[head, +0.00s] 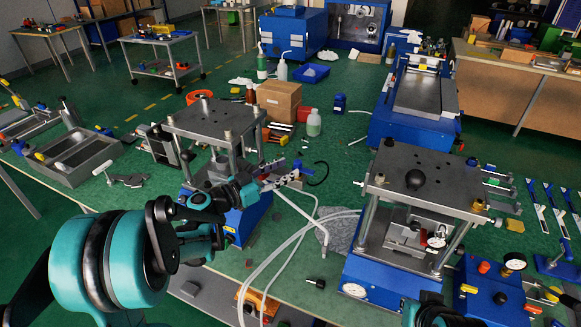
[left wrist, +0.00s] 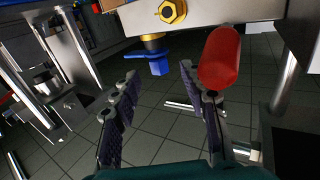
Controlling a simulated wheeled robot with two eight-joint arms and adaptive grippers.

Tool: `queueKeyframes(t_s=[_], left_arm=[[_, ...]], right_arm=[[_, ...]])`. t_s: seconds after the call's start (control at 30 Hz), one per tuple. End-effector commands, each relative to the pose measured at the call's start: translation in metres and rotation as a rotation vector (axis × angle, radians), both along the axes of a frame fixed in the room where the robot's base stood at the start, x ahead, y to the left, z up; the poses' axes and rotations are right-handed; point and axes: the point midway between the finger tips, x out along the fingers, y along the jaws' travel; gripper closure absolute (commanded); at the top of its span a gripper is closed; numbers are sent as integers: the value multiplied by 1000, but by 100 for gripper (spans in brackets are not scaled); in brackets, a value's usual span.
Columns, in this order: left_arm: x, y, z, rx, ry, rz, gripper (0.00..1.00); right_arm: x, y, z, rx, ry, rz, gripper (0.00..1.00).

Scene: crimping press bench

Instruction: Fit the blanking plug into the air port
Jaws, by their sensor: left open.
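My left gripper (head: 284,174) is open and empty, beside the left press (head: 205,122) in the head view. Its spread fingers also show in the left wrist view (left wrist: 160,75). Beyond them there is a brass hex fitting with a dark centre (left wrist: 172,12) on a grey plate, a blue-handled fitting (left wrist: 158,66) below it, and a red rounded part (left wrist: 220,57) by the right finger. I cannot tell which opening is the air port. A small dark piece (head: 315,283) lies on the green bench; I cannot tell if it is the blanking plug. A dark part of my right arm shows at the bottom edge.
The right press (head: 408,190) stands on a blue base with gauges. Pale hoses (head: 290,243) run across the bench between the presses. A grey tray (head: 80,160) lies at left.

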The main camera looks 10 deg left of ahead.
Motion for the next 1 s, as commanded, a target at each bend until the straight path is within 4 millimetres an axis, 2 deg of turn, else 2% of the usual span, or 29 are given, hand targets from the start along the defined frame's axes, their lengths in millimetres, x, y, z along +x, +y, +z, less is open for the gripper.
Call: queueKeyframes(t_s=[0.2,0.4,0.6,1.0], left_arm=[[-37,34,0,0,0,6,56],[-61,54,0,0,0,4,56],[-70,60,0,0,0,1,56],[-70,60,0,0,0,1,56]], right_arm=[[0,0,0,0,0,0,100],[0,0,0,0,0,0,100],[0,0,0,0,0,0,100],[0,0,0,0,0,0,100]])
